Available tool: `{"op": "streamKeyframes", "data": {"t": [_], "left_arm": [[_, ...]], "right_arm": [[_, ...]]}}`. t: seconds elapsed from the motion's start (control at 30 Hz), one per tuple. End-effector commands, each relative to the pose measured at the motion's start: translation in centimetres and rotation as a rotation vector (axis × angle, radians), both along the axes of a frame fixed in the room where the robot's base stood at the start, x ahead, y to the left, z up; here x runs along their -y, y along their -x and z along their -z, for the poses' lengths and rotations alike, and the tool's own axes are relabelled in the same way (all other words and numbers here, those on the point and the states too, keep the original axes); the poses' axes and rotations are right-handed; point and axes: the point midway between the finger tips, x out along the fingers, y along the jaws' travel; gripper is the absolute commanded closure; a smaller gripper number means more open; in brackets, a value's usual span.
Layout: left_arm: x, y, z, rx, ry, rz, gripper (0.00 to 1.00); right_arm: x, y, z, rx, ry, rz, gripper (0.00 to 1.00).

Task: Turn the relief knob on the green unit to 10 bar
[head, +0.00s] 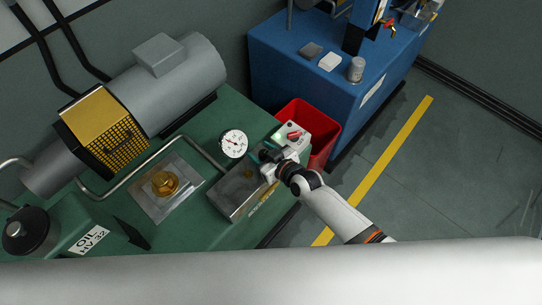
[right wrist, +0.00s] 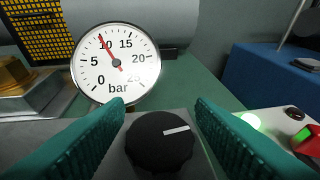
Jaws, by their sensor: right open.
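The black relief knob (right wrist: 160,142) sits at the bottom middle of the right wrist view, its white mark pointing right and slightly up. My right gripper (right wrist: 163,108) is open, with one teal finger on each side of the knob; I cannot tell whether they touch it. The pressure gauge (right wrist: 116,64) stands behind the knob, its red needle pointing up-left, at or just below 10 bar. In the head view the gauge (head: 234,143) lies on the green unit (head: 195,130), and my right gripper (head: 262,163) largely hides the knob. My left gripper is out of view.
A switch box with a red switch (head: 295,135) is close to the right gripper; a green lamp (right wrist: 248,121) glows there. A grey motor (head: 170,80) and brass fitting (head: 164,184) are on the left. A red bin (head: 322,130) and blue cabinet (head: 285,80) stand beyond.

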Motion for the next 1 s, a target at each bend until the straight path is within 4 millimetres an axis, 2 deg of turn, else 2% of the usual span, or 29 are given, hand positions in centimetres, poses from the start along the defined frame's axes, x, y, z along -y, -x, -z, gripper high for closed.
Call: {"op": "streamKeyframes", "data": {"t": [0.5, 0.7, 1.0], "left_arm": [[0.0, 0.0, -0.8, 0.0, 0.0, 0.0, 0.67], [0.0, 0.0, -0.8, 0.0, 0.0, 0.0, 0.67], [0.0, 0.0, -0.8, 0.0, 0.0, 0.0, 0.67]], "right_arm": [[5.5, 7.2, -3.7, 0.0, 0.0, 0.001, 0.5], [6.4, 8.3, -4.4, 0.001, 0.0, 0.001, 0.5], [6.4, 8.4, -4.4, 0.001, 0.0, 0.001, 0.5]]}}
